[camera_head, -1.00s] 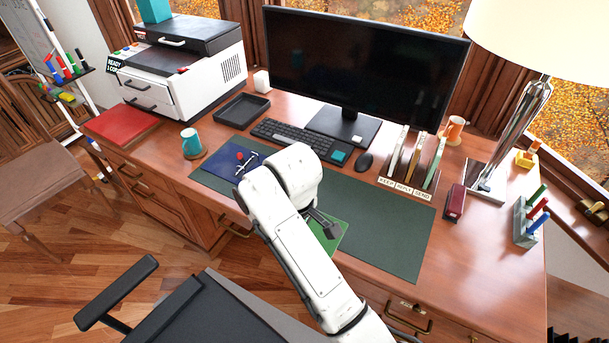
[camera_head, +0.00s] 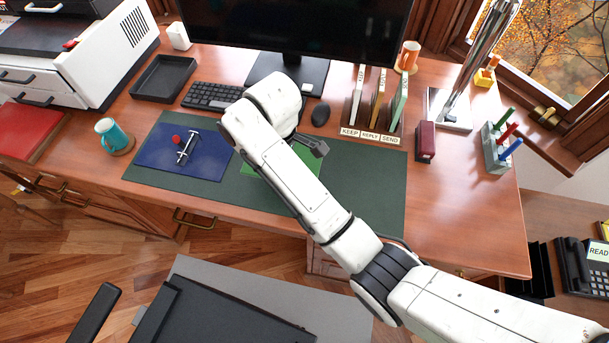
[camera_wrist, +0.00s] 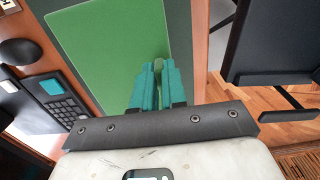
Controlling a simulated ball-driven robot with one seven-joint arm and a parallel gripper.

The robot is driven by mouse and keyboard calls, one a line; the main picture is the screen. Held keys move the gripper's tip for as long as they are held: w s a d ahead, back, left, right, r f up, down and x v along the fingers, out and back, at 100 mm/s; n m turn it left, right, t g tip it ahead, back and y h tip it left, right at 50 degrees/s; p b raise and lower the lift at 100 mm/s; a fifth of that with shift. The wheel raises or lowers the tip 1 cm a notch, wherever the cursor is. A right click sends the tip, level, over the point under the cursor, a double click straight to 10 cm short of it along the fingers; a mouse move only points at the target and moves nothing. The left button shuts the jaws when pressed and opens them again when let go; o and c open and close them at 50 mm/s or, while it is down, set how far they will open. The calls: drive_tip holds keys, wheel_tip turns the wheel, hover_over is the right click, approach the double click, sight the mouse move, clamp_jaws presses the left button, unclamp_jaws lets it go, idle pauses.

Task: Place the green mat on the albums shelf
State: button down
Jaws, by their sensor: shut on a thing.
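The green mat, a bright green flat sheet (camera_wrist: 100,50), fills much of the wrist view. In the head view only a small part of it (camera_head: 310,163) shows beside my arm, above the larger dark green desk pad (camera_head: 365,190). My gripper (camera_wrist: 158,72) has teal fingers shut on the mat's edge. In the head view my gripper (camera_head: 318,147) is partly hidden by my arm. I cannot tell the gap between mat and desk. I cannot make out an albums shelf in either view.
A keyboard (camera_head: 212,96), a mouse (camera_head: 320,115) and a file sorter (camera_head: 375,105) stand behind the pad. A blue mat (camera_head: 165,155) with small items lies left, near a teal mug (camera_head: 110,132). A black chair (camera_head: 215,320) stands in front of the desk.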

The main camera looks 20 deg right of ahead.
drive_tip(key=d+f, duration=0.4)
drive_tip(key=f, duration=0.1)
drive_tip(key=shift+s+d, duration=0.2)
drive_tip(key=shift+d, duration=0.1)
drive_tip(key=f, duration=0.1)
drive_tip(key=d+f+p, duration=0.1)
drive_tip(key=f, duration=0.1)
drive_tip(key=shift+f, duration=0.45)
drive_tip(key=shift+f, duration=0.15)
drive_tip(key=shift+f, duration=0.15)
drive_tip(key=c, duration=1.2)
unclamp_jaws()
wheel_tip(320, 180, up, 13)
drive_tip(key=shift+a+f+p, duration=0.1)
drive_tip(key=shift+f+p, duration=0.1)
drive_tip(key=shift+p, duration=0.4)
